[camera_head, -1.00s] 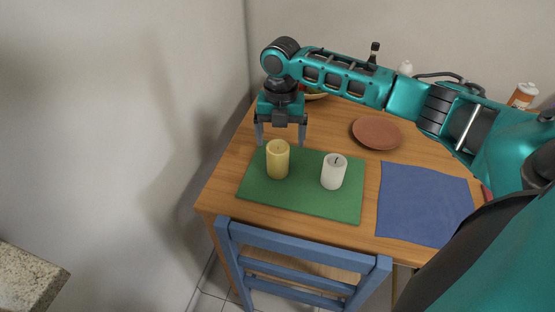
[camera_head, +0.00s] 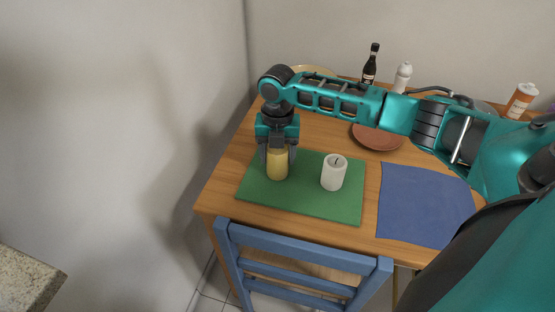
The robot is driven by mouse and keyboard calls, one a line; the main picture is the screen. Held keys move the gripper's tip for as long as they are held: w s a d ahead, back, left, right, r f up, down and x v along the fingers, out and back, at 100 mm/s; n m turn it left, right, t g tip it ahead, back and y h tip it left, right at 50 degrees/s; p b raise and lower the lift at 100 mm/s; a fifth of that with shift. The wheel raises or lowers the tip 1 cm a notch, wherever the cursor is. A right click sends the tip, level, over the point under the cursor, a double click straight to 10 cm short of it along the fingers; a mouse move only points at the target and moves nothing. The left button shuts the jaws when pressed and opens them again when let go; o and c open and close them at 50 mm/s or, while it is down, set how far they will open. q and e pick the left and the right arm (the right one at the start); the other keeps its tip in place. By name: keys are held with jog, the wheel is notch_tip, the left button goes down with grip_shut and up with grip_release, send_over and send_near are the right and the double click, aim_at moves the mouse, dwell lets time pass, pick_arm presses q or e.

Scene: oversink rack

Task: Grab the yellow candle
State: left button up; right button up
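The yellow candle (camera_head: 277,168) stands upright on the left part of the green mat (camera_head: 312,205). My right gripper (camera_head: 277,158) points down from above, with one finger on each side of the candle. The fingers appear to press against its sides, and its top is hidden by the gripper. The candle's base still seems to rest on the mat. My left gripper is not in view.
A white candle (camera_head: 333,173) stands on the mat just right of the gripper. A brown plate (camera_head: 376,137) and a blue cloth (camera_head: 424,205) lie further right. A dark bottle (camera_head: 370,66) and a white shaker (camera_head: 402,77) stand behind my arm. A blue chair (camera_head: 300,247) is in front.

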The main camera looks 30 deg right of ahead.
jog(key=c, duration=0.7)
jog(key=shift+r, duration=0.1)
